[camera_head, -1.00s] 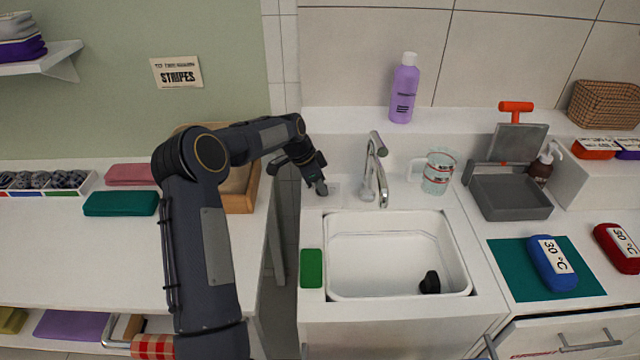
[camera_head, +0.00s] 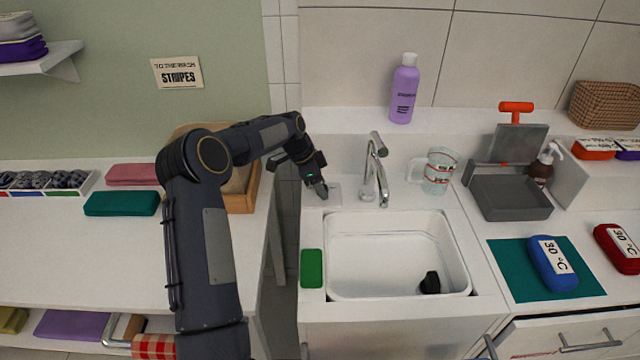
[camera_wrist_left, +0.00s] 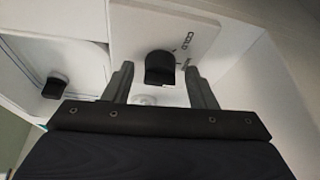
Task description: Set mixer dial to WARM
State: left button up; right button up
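The mixer dial (camera_wrist_left: 160,68) is a black knob on a white plate in the left wrist view. The word COLD shows beside it; the other lettering is too small to read. My left gripper (camera_wrist_left: 161,86) is open, with one finger to each side of the knob's near end. I cannot tell whether either finger touches it. In the head view my left gripper (camera_head: 321,190) is at the white dial plate (camera_head: 335,194), left of the chrome tap (camera_head: 376,172), and hides the knob. My right gripper is not in view.
The white sink (camera_head: 395,250) lies in front of the tap, with a black plug (camera_head: 430,283) in it. A green sponge (camera_head: 312,268) lies on its left rim. A clear jug (camera_head: 437,172) stands right of the tap, and a purple bottle (camera_head: 403,88) on the ledge behind.

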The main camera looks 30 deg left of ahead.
pick_arm(q)
jog(key=v, duration=0.7)
jog(key=shift+r+b, duration=0.35)
jog(key=shift+b, duration=0.05)
jog(key=shift+s+a, duration=0.1)
jog(key=s+d+r+n+t+y, duration=0.1)
jog(key=s+d+r+n, duration=0.1)
jog(key=s+d+r, duration=0.5)
jog(key=s+d+r+n, duration=0.3)
jog(key=s+d+r, duration=0.1)
jog(key=s, duration=0.6)
jog(key=s+d+f+n+t, duration=0.1)
jog(key=s+d+f+n, duration=0.2)
jog(key=s, duration=0.6)
jog(key=s+d+f+n+h, duration=0.1)
jog(key=s+d+f+n, duration=0.2)
jog(key=s, duration=0.7)
jog(key=shift+d+f+n+t, duration=0.4)
jog(key=shift+d+n, duration=0.1)
jog(key=shift+d, duration=0.7)
